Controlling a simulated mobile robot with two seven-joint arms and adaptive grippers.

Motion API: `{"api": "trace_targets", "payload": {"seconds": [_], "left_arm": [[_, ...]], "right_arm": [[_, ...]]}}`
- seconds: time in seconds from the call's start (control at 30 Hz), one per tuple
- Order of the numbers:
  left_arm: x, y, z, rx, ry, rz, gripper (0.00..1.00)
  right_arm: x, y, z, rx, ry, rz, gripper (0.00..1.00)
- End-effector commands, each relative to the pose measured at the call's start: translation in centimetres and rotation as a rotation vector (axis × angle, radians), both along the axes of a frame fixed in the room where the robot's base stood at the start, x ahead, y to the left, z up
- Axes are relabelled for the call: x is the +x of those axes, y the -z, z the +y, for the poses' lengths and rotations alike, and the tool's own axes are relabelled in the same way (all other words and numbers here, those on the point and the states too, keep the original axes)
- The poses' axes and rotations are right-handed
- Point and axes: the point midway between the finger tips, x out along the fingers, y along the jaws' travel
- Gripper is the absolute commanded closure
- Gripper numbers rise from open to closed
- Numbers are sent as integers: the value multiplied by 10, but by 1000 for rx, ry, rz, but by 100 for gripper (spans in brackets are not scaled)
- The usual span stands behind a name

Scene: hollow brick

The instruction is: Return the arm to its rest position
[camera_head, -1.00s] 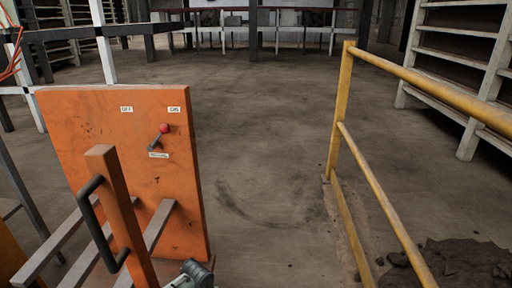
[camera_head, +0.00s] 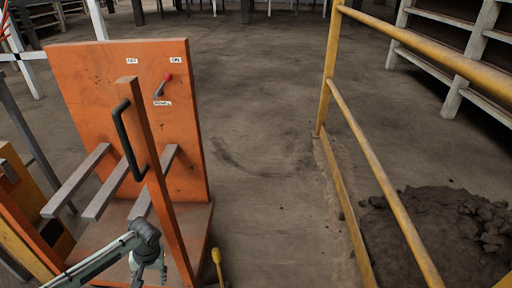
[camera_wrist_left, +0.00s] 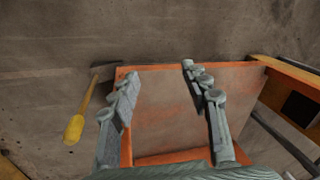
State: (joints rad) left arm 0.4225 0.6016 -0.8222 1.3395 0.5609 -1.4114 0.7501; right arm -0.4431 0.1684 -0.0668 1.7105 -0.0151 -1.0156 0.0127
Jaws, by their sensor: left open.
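My left arm comes in from the bottom left of the head view. Its gripper (camera_head: 150,272) hangs low in front of the orange stand, near the foot of the orange post. In the left wrist view the gripper's two grey fingers (camera_wrist_left: 160,72) are spread wide, with nothing between them. Beyond them is the stand's orange-edged base (camera_wrist_left: 165,120). The orange panel (camera_head: 95,90) carries a red-tipped lever (camera_head: 163,86) and small white labels. My right gripper is not in view.
An orange post (camera_head: 150,165) with a black handle (camera_head: 123,135) and grey bars stand before the panel. A yellow-handled tool (camera_wrist_left: 75,128) lies on the floor; its handle also shows in the head view (camera_head: 217,265). A yellow railing (camera_head: 370,150) and dirt pile (camera_head: 440,225) are right. The middle floor is clear.

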Motion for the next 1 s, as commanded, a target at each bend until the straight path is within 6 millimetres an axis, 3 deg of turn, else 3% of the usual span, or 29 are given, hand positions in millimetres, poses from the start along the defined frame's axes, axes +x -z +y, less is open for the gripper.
{"api": "trace_targets", "payload": {"seconds": [0.27, 0.47, 0.67, 0.93, 0.97, 1.0], "left_arm": [[-41, 29, 17, -14, 153, -52, 53], [-76, 40, 51, 34, 283, -95, 53], [-113, 36, 100, 132, 417, -119, 53], [-159, 15, 166, 294, 589, -103, 53], [-164, 13, 170, 306, 603, -100, 53], [-163, 23, 148, 266, 580, -114, 53]], "right_arm": [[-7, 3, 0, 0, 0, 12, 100], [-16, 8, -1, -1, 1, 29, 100], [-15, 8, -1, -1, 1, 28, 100], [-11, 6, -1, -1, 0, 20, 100], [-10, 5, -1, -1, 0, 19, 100], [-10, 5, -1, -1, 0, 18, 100]]}}
